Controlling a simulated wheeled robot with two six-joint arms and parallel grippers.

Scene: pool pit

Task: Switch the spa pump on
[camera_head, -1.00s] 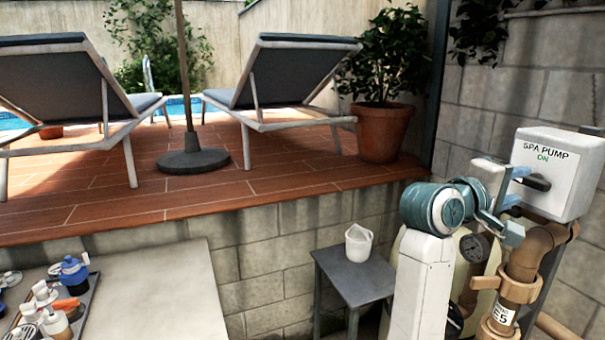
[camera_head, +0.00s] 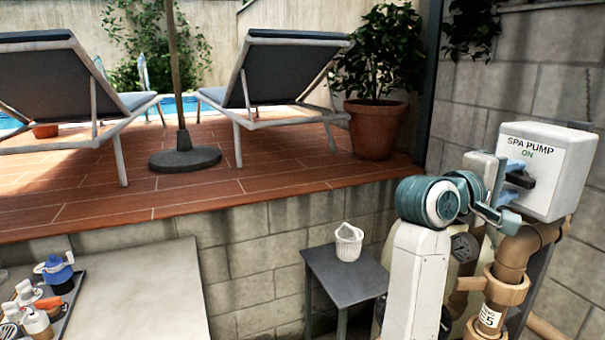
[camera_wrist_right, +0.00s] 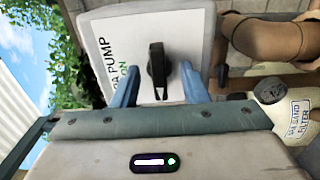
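The spa pump switch is a white box (camera_head: 558,172) on the right, marked SPA PUMP with a green ON below. Its black knob (camera_head: 521,178) lies crosswise to the lettering, with its long side roughly level. My right gripper (camera_head: 512,179) is at the front of the box, its blue fingers above and below the knob. In the right wrist view the knob (camera_wrist_right: 156,72) stands between the open fingers (camera_wrist_right: 159,75), with a gap on each side. The box face (camera_wrist_right: 180,40) is close to the fingertips. My left gripper is not in view.
A pale worktop (camera_head: 140,290) with a tray of bottles is at left. Loungers and a potted plant (camera_head: 375,128) stand on the raised deck.

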